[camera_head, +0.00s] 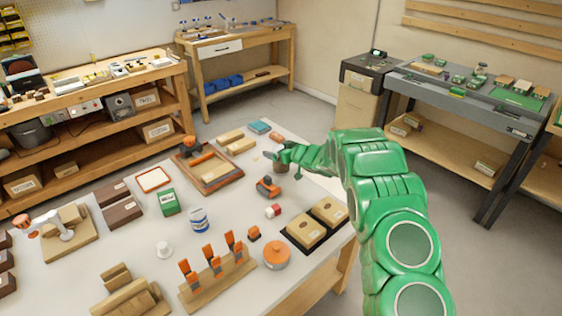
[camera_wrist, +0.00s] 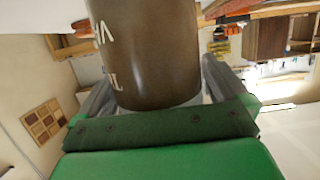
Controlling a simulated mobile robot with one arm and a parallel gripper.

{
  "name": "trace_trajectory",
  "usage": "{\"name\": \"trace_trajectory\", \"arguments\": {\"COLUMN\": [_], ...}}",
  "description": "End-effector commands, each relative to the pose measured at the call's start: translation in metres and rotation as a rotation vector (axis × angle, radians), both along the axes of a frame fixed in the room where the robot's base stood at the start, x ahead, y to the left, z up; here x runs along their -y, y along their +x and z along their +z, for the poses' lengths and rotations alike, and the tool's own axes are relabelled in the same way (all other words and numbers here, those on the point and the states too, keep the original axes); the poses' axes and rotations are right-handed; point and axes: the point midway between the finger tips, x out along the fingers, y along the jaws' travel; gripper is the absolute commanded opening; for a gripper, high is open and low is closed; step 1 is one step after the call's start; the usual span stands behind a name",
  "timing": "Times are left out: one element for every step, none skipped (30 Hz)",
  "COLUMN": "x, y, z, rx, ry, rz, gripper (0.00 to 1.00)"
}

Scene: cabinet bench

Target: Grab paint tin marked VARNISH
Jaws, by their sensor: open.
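A brown tin (camera_wrist: 155,50) fills the top middle of the wrist view, with pale letters partly visible; one looks like a V, and the full word cannot be read. In the head view the dark tin (camera_head: 281,167) stands at the far right part of the white bench, mostly behind my green hand. My gripper (camera_head: 277,157) is open, with its grey fingers on either side of the tin in the wrist view. Whether they touch it cannot be told.
An orange tool (camera_head: 268,187) and a small red-and-white item (camera_head: 273,211) lie in front of the tin. A wooden tray (camera_head: 207,171) and wood blocks (camera_head: 241,146) are to its left. A teal box (camera_head: 260,127) lies behind.

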Motion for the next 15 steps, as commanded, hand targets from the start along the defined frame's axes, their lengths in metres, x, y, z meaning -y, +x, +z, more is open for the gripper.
{"name": "trace_trajectory", "arguments": {"x": [-0.0004,-0.0004,-0.0004,-0.0003,-0.0003,-0.0003,-0.0003,-0.0003,-0.0003,-0.0003,-0.0003,-0.0003,-0.0003,-0.0003,-0.0003], "y": [0.0004,0.0004,0.0004,0.0003,0.0002,0.0001,0.0001,0.0,0.0001,0.0001,0.0,0.0,-0.0001,-0.0001,-0.0001], "z": [-0.0002,-0.0001,-0.0001,-0.0001,-0.0001,-0.0001,-0.0002,-0.0002,-0.0001,-0.0001,-0.0002,-0.0002,-0.0003,-0.0003,-0.0003], "rx": [0.0,0.0,0.0,0.0,0.0,0.0,0.0,0.0,0.0,0.0,0.0,0.0,0.0,0.0,0.0], "ry": [0.0,0.0,0.0,0.0,0.0,0.0,0.0,0.0,0.0,0.0,0.0,0.0,0.0,0.0,0.0], "rz": [0.0,0.0,0.0,0.0,0.0,0.0,0.0,0.0,0.0,0.0,0.0,0.0,0.0,0.0,0.0], "gripper": [1.0,1.0,1.0,1.0,1.0,0.98,0.94,0.89,0.83,0.79,0.74,0.68,0.63,0.59,0.53]}}
